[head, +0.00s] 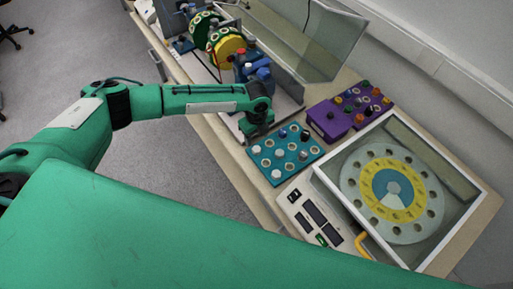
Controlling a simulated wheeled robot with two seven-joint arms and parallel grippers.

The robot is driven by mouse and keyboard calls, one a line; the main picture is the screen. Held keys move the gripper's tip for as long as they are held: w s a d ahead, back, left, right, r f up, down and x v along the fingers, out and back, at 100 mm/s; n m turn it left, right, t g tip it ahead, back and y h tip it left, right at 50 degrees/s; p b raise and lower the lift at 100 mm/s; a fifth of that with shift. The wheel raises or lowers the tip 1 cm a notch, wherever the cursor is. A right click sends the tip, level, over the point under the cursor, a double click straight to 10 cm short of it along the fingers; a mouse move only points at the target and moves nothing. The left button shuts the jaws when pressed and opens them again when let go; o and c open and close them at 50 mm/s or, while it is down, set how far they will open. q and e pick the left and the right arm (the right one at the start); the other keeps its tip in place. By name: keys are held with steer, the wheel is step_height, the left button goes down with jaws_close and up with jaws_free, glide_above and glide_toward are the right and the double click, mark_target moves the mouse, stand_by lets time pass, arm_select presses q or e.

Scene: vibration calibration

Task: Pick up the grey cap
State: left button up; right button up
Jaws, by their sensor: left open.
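A teal rack (286,166) lies on the bench with round holes and several small caps in it. Pale grey or white caps (276,174) show on its left and front side; a dark blue cap (283,132) and a black cap (305,135) show at its back. I cannot tell for sure which one is the grey cap. My left gripper (246,137) is open and points down at the rack's back left corner. Its fingers are small and partly hidden by the wrist, and no cap shows between them. My right gripper is not in view.
A purple rack (329,125) with coloured caps stands behind the teal one. To the right is a glass-walled box (464,207) with a round yellow and blue plate, with a control panel (318,218) at its front. A machine with yellow and green discs (227,45) stands at the back left.

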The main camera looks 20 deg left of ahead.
mark_target(256, 147)
arm_select(q)
steer(key=shift+f, duration=0.4)
steer(key=shift+f+p, duration=0.4)
steer(key=shift+p, duration=0.1)
step_height(256, 147, down, 3)
steer(key=shift+s+a+f+p, duration=0.15)
steer(key=shift+p, duration=0.7)
steer(key=shift+f, duration=0.65)
steer(key=shift+c, duration=0.2)
steer(key=c, duration=1)
